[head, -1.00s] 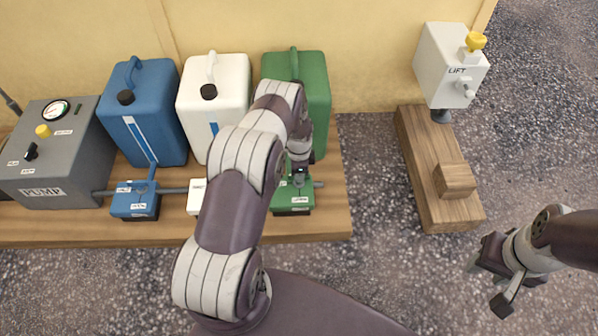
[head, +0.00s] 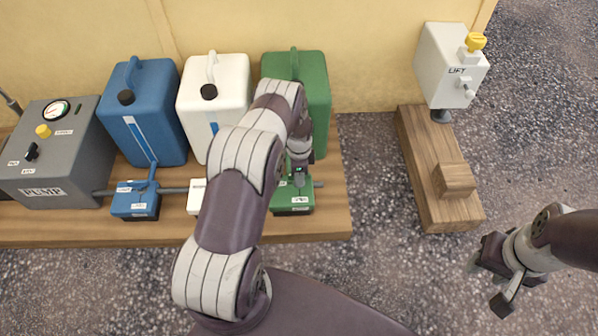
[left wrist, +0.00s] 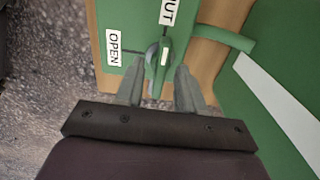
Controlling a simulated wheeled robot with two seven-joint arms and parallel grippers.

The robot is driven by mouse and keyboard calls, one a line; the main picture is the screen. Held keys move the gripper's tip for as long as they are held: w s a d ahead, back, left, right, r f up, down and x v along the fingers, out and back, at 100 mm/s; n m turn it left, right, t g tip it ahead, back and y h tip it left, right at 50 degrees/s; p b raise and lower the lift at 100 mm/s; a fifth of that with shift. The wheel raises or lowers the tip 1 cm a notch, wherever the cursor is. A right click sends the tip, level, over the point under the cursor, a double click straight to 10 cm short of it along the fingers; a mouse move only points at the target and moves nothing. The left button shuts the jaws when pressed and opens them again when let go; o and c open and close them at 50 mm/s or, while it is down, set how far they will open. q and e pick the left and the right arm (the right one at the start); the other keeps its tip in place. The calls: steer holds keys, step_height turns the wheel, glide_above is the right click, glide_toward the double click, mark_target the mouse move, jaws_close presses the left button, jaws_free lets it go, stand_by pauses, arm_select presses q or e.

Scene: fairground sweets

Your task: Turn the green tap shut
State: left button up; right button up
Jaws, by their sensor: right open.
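The green tap (head: 292,201) stands on the wooden bench in front of the green canister, on the pipe. My left gripper (head: 299,181) is over it, pointing down, and partly covers it in the head view. In the left wrist view the tap's green handle (left wrist: 159,68) is between the fingertips of the left gripper (left wrist: 160,78). The fingers look apart, with narrow gaps beside the handle. An OPEN label (left wrist: 113,48) is left of the handle and a partly cut-off SHUT label (left wrist: 168,10) is above it. My right gripper (head: 497,278) is open and empty over the gravel at right.
The green canister (head: 317,90), white canister (head: 222,85), blue canister (head: 150,110), blue tap (head: 134,203) and grey pump (head: 60,165) stand on the bench (head: 334,215). A LIFT box (head: 440,75) stands on a separate wooden base at right. Gravel between is clear.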

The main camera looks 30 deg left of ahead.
arm_select(q)
step_height(320, 180, up, 12)
steer(key=p, duration=0.5)
steer(key=shift+r+p, duration=0.2)
steer(key=shift+p, duration=0.1)
